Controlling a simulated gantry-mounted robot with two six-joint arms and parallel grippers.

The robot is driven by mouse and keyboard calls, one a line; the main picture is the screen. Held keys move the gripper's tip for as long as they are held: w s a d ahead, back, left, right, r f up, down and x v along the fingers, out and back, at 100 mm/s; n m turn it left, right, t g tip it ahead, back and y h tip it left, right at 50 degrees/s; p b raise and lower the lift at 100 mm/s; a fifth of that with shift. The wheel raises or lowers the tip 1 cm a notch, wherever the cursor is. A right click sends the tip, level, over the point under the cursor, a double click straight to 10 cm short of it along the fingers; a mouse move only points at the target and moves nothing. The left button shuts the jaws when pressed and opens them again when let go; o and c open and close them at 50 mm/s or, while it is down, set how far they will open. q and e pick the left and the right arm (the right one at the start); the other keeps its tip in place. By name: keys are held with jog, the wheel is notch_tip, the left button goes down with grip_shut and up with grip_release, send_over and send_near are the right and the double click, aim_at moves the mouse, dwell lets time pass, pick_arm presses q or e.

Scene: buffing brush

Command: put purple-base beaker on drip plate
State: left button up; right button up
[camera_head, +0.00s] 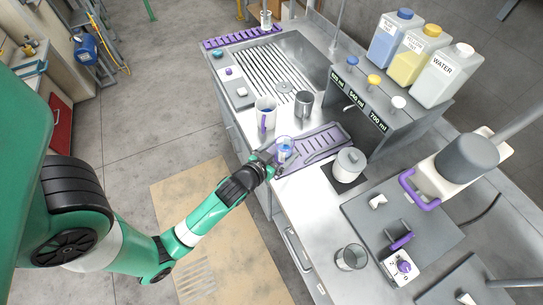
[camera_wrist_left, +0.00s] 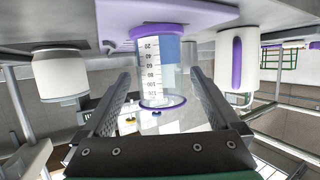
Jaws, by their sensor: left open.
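The clear beaker with the purple base (camera_head: 284,150) stands upright at the left end of a purple slotted plate (camera_head: 322,141), which looks like the drip plate below the dispenser taps. My left gripper (camera_head: 272,160) is open at the beaker. In the left wrist view, which is upside down, the beaker (camera_wrist_left: 158,68) shows its scale and purple rim between the two spread fingers, with a gap visible on each side. Blue shows through its wall; I cannot tell whether it is inside. My right gripper is out of view.
A white mug with a purple handle (camera_head: 265,113) and a grey mug (camera_head: 304,104) stand behind the beaker. A lidded pot (camera_head: 349,163) is to its right. A glass (camera_head: 351,257) stands on the front counter. Another purple slotted tray (camera_head: 228,38) lies at the back.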

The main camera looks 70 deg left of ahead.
pick_arm(q)
jog(key=v, duration=1)
jog(key=shift+s+p, duration=0.2)
jog(key=shift+p, duration=0.15)
jog(key=shift+r, duration=0.1)
jog(key=w+d+r+m+t+h, duration=0.1)
jog(key=w+d+r+t, duration=0.25)
jog(key=w+r, duration=0.65)
jog(key=w+d+r+m+t+h, duration=0.1)
jog(key=w+d+r+t, duration=0.45)
jog(key=r, duration=0.85)
jog(key=s+d+r+m+t+h, duration=0.1)
jog(key=d+r+m+t+h, duration=0.2)
jog(key=r, duration=1.2)
jog(key=s+d+r+m+t+h, duration=0.2)
jog(key=d+r+m+t+h, duration=0.1)
jog(key=r, duration=1.2)
jog(key=shift+d+r+t+h, duration=0.25)
jog(key=shift+d+t+h, duration=0.25)
jog(key=shift+d+h, duration=0.65)
